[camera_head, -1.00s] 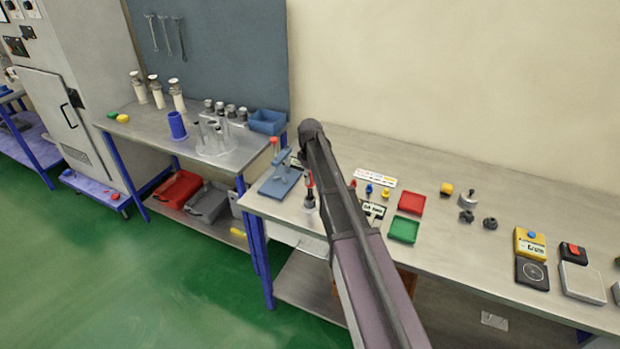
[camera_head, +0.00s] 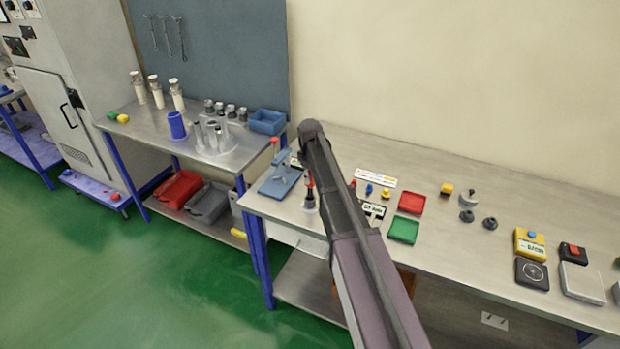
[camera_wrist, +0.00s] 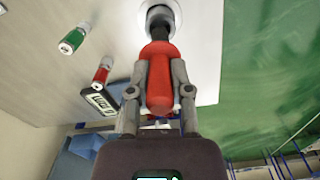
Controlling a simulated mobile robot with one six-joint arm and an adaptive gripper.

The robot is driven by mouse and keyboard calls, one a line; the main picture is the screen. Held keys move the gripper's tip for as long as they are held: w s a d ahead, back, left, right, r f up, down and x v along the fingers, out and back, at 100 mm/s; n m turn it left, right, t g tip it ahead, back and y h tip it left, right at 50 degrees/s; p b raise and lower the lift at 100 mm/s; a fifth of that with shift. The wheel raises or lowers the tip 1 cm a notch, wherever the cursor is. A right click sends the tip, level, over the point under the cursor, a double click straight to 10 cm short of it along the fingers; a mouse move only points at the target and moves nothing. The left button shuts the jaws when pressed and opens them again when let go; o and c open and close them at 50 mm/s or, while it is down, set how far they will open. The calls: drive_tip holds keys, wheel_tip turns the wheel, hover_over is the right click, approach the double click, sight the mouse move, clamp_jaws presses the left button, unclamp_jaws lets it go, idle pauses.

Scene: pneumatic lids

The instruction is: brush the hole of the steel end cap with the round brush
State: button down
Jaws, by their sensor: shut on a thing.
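My gripper (camera_wrist: 158,88) is shut on the red handle of a tool (camera_wrist: 159,62) in the wrist view. The tool has a dark and metal lower end standing at a white round base (camera_wrist: 190,14). It also shows in the head view (camera_head: 309,191), upright near the bench's left end. I take it for the round brush, but no bristles are visible. In the head view my arm hides most of the gripper. A silvery part with a knob (camera_head: 468,198), perhaps the steel end cap, sits on the bench to the right; its hole cannot be made out.
Two dark round parts (camera_head: 489,223) lie near the silvery part. Red (camera_head: 411,202) and green (camera_head: 403,230) trays stand mid-bench. A blue stand (camera_head: 280,181) is left of the tool. A black sign (camera_wrist: 98,101) and green-capped (camera_wrist: 72,42) and red-capped (camera_wrist: 102,71) items are close to my gripper.

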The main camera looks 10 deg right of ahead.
drive_tip(key=shift+f, duration=0.25)
drive_tip(key=shift+f+b, duration=0.35)
drive_tip(key=shift+b, duration=0.25)
drive_tip(key=shift+f, duration=0.15)
drive_tip(key=shift+f+b, duration=0.9)
drive_tip(key=shift+b, duration=0.1)
drive_tip(key=shift+r, duration=0.15)
drive_tip(key=shift+r+p, duration=0.9)
drive_tip(key=shift+p, duration=0.1)
drive_tip(key=shift+f, duration=0.1)
drive_tip(key=shift+f+b, duration=0.95)
drive_tip(key=shift+b, duration=0.1)
drive_tip(key=shift+r, duration=0.1)
